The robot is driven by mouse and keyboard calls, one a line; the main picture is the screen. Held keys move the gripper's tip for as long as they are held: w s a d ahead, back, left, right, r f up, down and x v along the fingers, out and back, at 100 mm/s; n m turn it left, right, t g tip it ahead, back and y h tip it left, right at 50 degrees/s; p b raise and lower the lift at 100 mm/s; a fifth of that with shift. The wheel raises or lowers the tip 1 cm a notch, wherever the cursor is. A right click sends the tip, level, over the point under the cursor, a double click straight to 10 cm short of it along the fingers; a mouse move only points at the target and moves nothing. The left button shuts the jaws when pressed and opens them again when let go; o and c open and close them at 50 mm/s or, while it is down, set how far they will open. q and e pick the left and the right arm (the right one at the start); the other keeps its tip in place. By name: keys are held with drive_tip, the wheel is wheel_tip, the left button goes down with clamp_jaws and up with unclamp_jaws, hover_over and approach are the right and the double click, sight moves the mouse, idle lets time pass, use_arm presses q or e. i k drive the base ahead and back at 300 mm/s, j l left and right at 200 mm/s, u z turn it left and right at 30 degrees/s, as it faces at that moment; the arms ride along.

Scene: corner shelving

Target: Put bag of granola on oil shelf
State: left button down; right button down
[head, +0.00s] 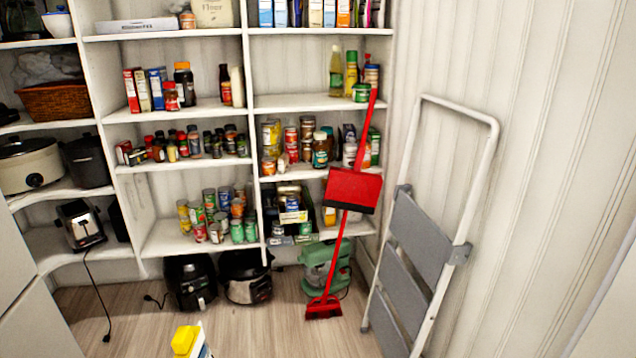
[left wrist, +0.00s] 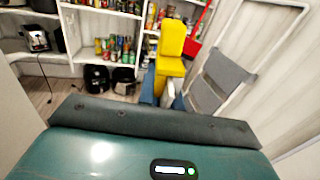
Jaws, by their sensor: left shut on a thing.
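My left gripper (head: 186,341) shows only at the bottom edge of the head view, with a yellow fingertip. It is shut on a white and blue package, seemingly the bag of granola (head: 203,350), mostly cut off by the frame. In the left wrist view the yellow fingers (left wrist: 171,58) hide much of the bag (left wrist: 168,90). The oil shelf (head: 290,102) is in the right column of the shelving, with oil bottles (head: 336,75) at its right. The held bag is well in front of the shelving. My right gripper is not in view.
The left part of the oil shelf is clear. A red broom and dustpan (head: 353,188) stand before the shelving's right end. A folded step ladder (head: 420,235) leans at the right wall. Cookers (head: 243,278) stand on the floor beneath the shelves.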

sight(290, 103)
drive_tip(key=i+u, duration=0.35)
drive_tip(key=i, duration=0.15)
drive_tip(key=i+u, duration=0.7)
drive_tip(key=i, duration=0.2)
drive_tip(key=i+l+u, duration=0.1)
drive_tip(key=i+u, duration=0.4)
drive_tip(key=i, duration=1.05)
drive_tip(key=z, duration=3.55)
drive_tip(key=k+j, duration=0.05)
